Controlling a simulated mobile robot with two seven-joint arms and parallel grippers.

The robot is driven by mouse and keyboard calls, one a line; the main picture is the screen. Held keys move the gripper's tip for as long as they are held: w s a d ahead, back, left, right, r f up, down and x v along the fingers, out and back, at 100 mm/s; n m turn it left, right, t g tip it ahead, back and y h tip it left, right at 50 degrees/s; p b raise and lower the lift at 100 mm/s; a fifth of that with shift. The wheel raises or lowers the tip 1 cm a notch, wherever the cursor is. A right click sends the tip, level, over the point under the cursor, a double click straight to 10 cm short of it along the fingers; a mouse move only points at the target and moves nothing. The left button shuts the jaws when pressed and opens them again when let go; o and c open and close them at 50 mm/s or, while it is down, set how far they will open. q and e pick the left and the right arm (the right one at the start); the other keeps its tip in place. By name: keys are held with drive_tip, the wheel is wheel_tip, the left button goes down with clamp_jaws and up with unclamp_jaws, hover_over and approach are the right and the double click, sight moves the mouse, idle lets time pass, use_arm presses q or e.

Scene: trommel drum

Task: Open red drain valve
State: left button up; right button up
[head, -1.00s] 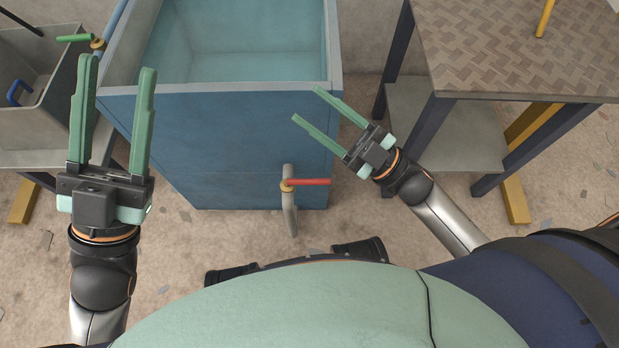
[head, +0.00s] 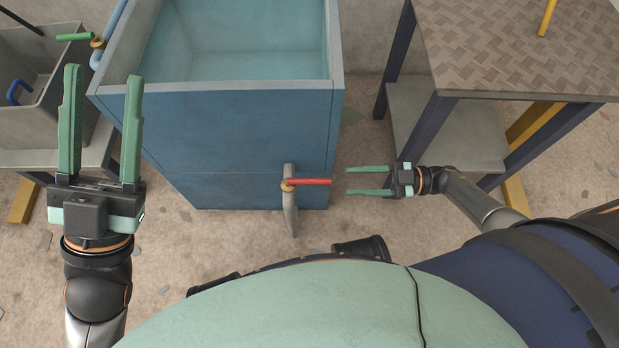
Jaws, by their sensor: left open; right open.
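The red drain valve handle (head: 309,182) points to the right from a brass fitting on a grey drain pipe (head: 290,208) at the front of the blue tank (head: 235,150). My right gripper (head: 346,181) is open and empty. Its fingers point left toward the handle's free end, one fingertip a little above the handle's line and one a little below, with a small gap before the handle's tip. My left gripper (head: 104,84) is open and empty, fingers pointing up the picture, left of the tank.
A green-handled valve (head: 75,37) sits at the tank's upper left, near a grey sink (head: 50,105) with a blue handle. A table with a patterned top (head: 520,50) stands at the right. Bare floor (head: 250,240) lies in front of the tank.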

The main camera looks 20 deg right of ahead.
sight(310, 180)
drive_tip(key=b+x, duration=0.1)
drive_tip(key=x, duration=1)
drive_tip(key=shift+w+a, duration=0.1)
drive_tip(key=shift+c, duration=0.2)
clamp_jaws()
idle(0.9)
